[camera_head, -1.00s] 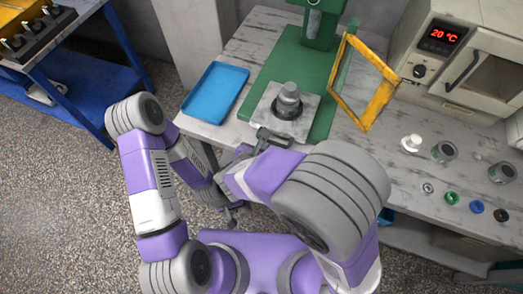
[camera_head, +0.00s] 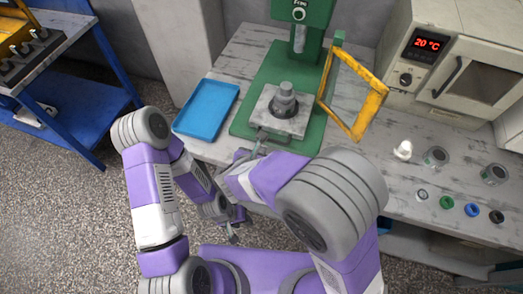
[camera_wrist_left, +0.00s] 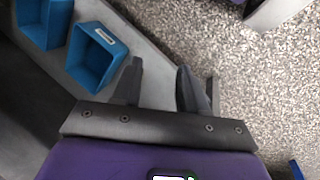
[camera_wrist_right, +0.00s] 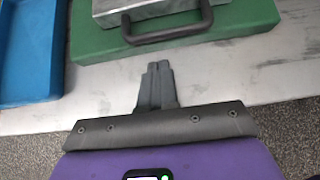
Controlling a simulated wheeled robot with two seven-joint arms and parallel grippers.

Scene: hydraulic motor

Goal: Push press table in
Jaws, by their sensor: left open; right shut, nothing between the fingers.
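The press table is a light metal plate (camera_head: 299,125) on the green base (camera_head: 245,120) of the press, below the press head. A grey stepped metal part (camera_head: 283,100) stands on it. Its dark handle (camera_wrist_right: 165,35) faces me at the front edge. My right gripper (camera_head: 259,143) is shut and empty in front of the handle. In the right wrist view its fingertips (camera_wrist_right: 157,66) point at the handle, with a small visible gap. My left gripper (camera_head: 233,236) is open and empty, low in front of the workbench, over the floor side.
A blue tray (camera_head: 207,109) lies left of the press. A yellow frame (camera_head: 374,105) stands open at its right. An oven (camera_head: 470,70) and several small parts are farther right. Blue bins (camera_wrist_left: 94,55) show in the left wrist view.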

